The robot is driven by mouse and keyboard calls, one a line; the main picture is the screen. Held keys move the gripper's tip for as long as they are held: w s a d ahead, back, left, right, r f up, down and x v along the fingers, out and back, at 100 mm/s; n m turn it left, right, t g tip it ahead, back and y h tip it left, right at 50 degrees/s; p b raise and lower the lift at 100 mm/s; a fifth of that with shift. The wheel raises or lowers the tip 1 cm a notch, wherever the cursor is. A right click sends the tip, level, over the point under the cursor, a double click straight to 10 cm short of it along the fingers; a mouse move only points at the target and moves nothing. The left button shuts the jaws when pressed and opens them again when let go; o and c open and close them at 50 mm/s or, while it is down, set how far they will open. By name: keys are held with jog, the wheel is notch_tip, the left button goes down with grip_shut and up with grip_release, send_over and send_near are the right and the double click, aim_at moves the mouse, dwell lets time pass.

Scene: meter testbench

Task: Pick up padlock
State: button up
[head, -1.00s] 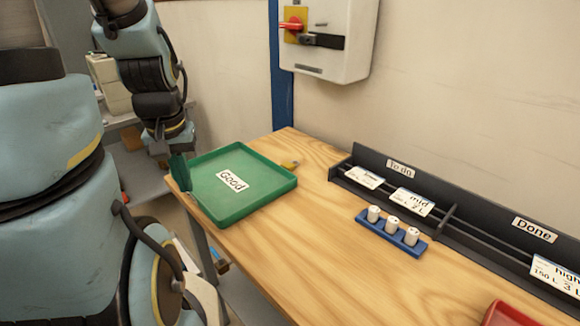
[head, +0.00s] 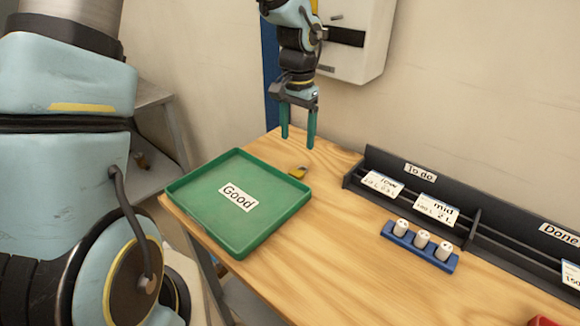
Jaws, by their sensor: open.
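The padlock (head: 298,172) is a small yellow body with a grey part, lying on the wooden table just behind the right back corner of the green tray (head: 190,235). My gripper (head: 298,141) points down with two green fingers apart. It is empty. In the picture its fingertips are just above the padlock, close to the table's back edge. I cannot tell how far they are from it in depth.
The tray is labelled "Good". A blue holder (head: 420,247) with white cylinders stands to the right, before a black card rack (head: 478,240) with "To do" and "Done" labels. A grey wall box (head: 352,38) hangs behind. Bare wood (head: 335,230) lies between tray and holder.

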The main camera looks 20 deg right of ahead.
aim_at(297, 171)
notch_tip(297, 171, down, 11)
jog(key=p, duration=0.3)
jog(key=shift+d+r, duration=0.15)
jog(key=shift+w, duration=0.1)
grip_shut()
dwell(0.6)
